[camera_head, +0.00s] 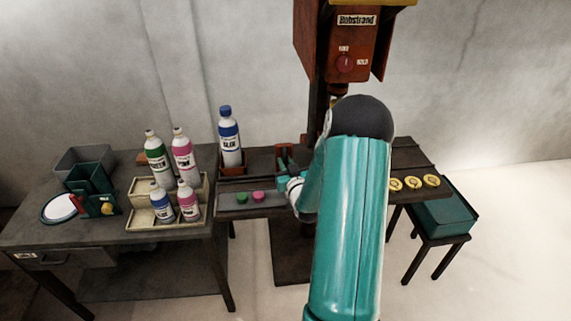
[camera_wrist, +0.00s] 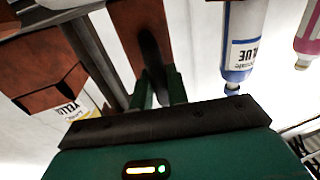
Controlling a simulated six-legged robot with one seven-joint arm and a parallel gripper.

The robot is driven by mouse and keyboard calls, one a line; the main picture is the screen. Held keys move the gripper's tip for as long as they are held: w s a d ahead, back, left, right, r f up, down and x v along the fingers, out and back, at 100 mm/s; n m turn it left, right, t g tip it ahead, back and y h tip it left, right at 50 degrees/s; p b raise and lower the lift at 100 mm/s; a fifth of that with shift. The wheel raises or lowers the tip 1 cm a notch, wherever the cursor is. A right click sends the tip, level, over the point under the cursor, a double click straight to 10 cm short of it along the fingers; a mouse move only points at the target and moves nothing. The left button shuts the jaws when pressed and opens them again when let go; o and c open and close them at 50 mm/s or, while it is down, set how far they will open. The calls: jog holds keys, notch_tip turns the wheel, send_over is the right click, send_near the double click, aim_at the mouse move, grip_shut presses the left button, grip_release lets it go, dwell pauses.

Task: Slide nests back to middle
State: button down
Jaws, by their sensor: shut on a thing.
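My gripper (camera_head: 285,160) is low over the dark rail bench (camera_head: 256,209) under the red machine. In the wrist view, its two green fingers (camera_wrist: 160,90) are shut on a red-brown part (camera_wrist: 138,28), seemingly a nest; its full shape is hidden. Another red-brown nest (camera_wrist: 38,70) shows at the left of the wrist view, with a yellow-labelled bottle (camera_wrist: 72,110) beside it. In the head view, a nest (camera_head: 234,169) at the bench's left end holds a blue-capped bottle (camera_head: 229,140) upright, left of my gripper. My arm hides the bench's middle.
The red machine (camera_head: 349,45) hangs above the bench. Green and pink caps (camera_head: 249,197) lie left of my gripper, yellow caps (camera_head: 413,183) right of my arm. A table at left bears a cream crate (camera_head: 143,217) with several bottles. A teal bin (camera_head: 445,211) stands at right.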

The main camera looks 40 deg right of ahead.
jog(key=s+d, duration=1)
jog(key=d, duration=0.4)
jog(key=shift+d, duration=0.4)
jog(key=shift+s, duration=0.1)
jog(key=c, duration=1.4)
grip_release()
jog(key=v, duration=1.3)
jog(key=shift+s+a, duration=0.15)
jog(key=shift+s, duration=0.2)
